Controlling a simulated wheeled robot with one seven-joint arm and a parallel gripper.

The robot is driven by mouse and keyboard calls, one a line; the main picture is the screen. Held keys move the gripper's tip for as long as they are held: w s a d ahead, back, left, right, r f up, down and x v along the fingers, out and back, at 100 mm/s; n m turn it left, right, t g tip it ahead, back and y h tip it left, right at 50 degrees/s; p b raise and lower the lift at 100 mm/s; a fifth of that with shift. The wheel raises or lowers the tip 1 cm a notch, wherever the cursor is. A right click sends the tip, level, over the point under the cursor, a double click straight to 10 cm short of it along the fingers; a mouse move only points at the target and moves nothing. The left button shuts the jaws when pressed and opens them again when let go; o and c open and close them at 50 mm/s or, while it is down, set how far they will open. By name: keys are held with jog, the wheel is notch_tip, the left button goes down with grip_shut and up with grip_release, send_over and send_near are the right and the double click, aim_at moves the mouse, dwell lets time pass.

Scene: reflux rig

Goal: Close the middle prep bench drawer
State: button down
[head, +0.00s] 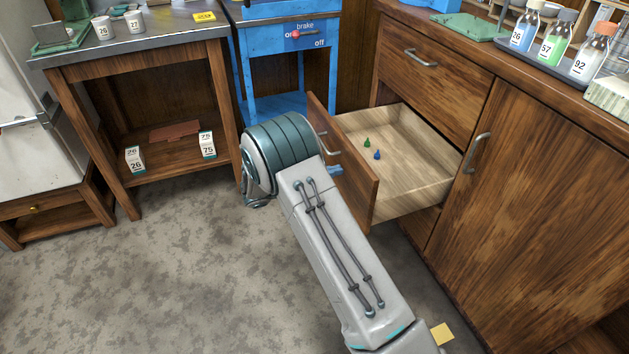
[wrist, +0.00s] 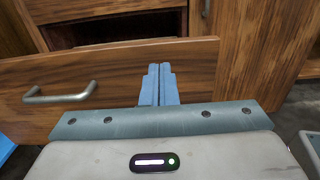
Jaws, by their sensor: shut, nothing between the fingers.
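The middle prep bench drawer (head: 416,158) is pulled well out of the wooden prep bench (head: 540,190) in the head view. In the head view my arm hides most of the gripper.
The upper drawer (head: 425,65) is shut, and the cupboard door (head: 535,200) to the right is closed. A blue stand (head: 290,60) with a brake switch is behind the open drawer. A wooden table (head: 130,55) stands at the left. The grey floor (head: 150,280) is mostly clear.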

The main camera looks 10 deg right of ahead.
aim_at(358, 165)
jog(key=b+x, duration=0.1)
jog(key=x, duration=0.2)
jog(key=shift+d+f, duration=0.1)
jog(key=shift+d, duration=0.3)
jog(key=shift+w+d, duration=0.15)
jog(key=shift+d, duration=0.2)
